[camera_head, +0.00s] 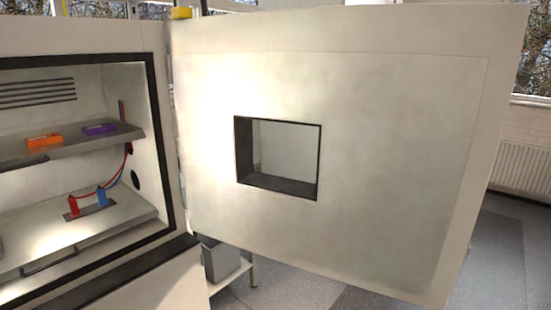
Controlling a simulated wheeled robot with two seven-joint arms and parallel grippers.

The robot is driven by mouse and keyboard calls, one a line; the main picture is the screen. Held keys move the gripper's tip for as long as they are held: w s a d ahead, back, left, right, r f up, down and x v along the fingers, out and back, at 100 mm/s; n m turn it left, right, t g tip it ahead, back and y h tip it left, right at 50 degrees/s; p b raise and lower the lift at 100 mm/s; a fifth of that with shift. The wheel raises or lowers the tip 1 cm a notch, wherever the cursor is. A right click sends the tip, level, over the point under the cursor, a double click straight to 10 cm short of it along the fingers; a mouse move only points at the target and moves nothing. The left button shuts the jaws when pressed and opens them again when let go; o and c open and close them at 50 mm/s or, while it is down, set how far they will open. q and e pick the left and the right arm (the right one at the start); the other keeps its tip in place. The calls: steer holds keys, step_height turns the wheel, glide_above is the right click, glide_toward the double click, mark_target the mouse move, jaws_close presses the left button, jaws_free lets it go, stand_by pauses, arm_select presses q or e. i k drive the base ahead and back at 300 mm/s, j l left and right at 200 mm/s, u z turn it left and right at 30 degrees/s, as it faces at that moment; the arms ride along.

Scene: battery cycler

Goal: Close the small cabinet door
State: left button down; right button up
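The cabinet door (390,150) stands wide open, swung out to the right of the cabinet, with its inner face towards me. It has a dark-framed square window (278,158) near its middle. The cabinet (160,110) is at the left, and its lit inside shows past a black seal frame. The door's hinge side is next to the cabinet's right edge. The door's handle is not visible from here. Neither of my grippers shows in the head view.
Inside the cabinet, an upper shelf (70,146) holds an orange pack (43,141) and a purple pack (99,129). A lower shelf (120,222) carries red and blue clips with cables. A grey bin (222,260) stands behind the door. Open floor (510,230) lies at the right.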

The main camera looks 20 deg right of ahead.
mark_target(409, 102)
steer(key=l+u, duration=0.25)
steer(key=l, duration=0.8)
steer(key=k+l+u, duration=0.1)
steer(key=l+u, duration=0.15)
steer(key=l, duration=0.75)
steer(key=l+u, duration=0.15)
steer(key=l, duration=0.3)
steer(key=l+u, duration=0.2)
steer(key=l, duration=0.2)
steer(key=k+l+u, duration=0.15)
steer(key=l, duration=0.3)
steer(key=l+u, duration=0.2)
steer(key=l, duration=0.2)
steer(key=k+l+u, duration=0.15)
steer(key=l, duration=0.25)
steer(key=k+l+u, duration=0.15)
steer(key=l, duration=0.25)
steer(key=i+l+u, duration=0.25)
steer(key=l, duration=0.75)
steer(key=l+u, duration=0.3)
steer(key=l, duration=0.65)
